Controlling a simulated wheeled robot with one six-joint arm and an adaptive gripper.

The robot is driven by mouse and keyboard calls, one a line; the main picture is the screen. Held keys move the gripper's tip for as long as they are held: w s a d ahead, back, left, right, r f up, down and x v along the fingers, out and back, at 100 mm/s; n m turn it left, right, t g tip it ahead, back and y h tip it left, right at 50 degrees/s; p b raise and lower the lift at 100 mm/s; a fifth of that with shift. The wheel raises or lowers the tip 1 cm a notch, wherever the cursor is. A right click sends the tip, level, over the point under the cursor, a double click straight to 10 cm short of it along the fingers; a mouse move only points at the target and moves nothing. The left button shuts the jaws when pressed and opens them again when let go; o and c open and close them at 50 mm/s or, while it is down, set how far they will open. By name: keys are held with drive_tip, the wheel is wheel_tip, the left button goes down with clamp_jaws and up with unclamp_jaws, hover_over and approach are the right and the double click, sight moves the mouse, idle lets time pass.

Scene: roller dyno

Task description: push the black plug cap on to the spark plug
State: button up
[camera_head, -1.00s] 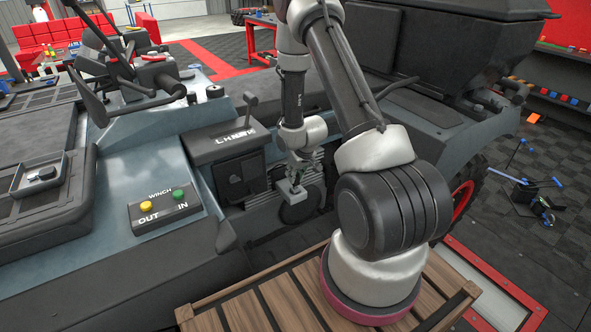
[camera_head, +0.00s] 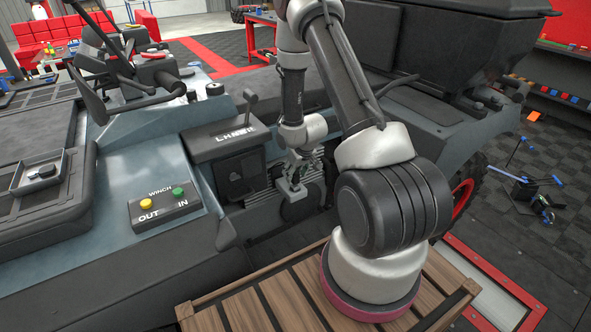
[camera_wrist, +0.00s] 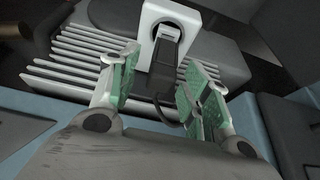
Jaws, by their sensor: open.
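The black plug cap (camera_wrist: 163,72) shows in the wrist view between my gripper's two fingers, with a dark lead curving down from it. Its far end meets the round opening of a pale square block (camera_wrist: 151,30). The spark plug itself is hidden, and I cannot tell how far the cap sits on it. My gripper (camera_wrist: 160,64) is open, its green-padded fingers standing apart on either side of the cap with gaps visible. In the head view my gripper (camera_head: 294,180) is at the finned engine side, where the cap is too small to make out.
Pale cooling fins (camera_wrist: 75,60) lie beside the block. In the head view a lever box (camera_head: 226,140) stands left of my gripper, and a winch control box (camera_head: 163,207) sits farther left on the vehicle body. A slatted wooden platform (camera_head: 262,303) lies below.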

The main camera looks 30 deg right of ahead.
drive_tip(key=shift+r, duration=0.1)
drive_tip(key=v, duration=1.2)
drive_tip(key=shift+s, duration=0.1)
drive_tip(key=s+d+r+g+h, duration=0.1)
drive_tip(key=s+g, duration=0.1)
drive_tip(key=s, duration=0.4)
drive_tip(key=s+d+r+g, duration=0.1)
drive_tip(key=s+d+g, duration=0.1)
drive_tip(key=s, duration=0.4)
drive_tip(key=s+a+r+t, duration=0.1)
drive_tip(key=s+a+r, duration=0.2)
drive_tip(key=r, duration=0.6)
drive_tip(key=s+a+r+t, duration=0.1)
drive_tip(key=s+a+r, duration=0.3)
drive_tip(key=r, duration=0.5)
drive_tip(key=s+a+r+t, duration=0.2)
drive_tip(key=s+a+r, duration=0.1)
drive_tip(key=s+r, duration=0.4)
wheel_tip(320, 180, up, 2)
drive_tip(key=shift+s+a+r+y, duration=0.1)
drive_tip(key=shift+s+a+y, duration=0.1)
drive_tip(key=shift+s+y, duration=0.15)
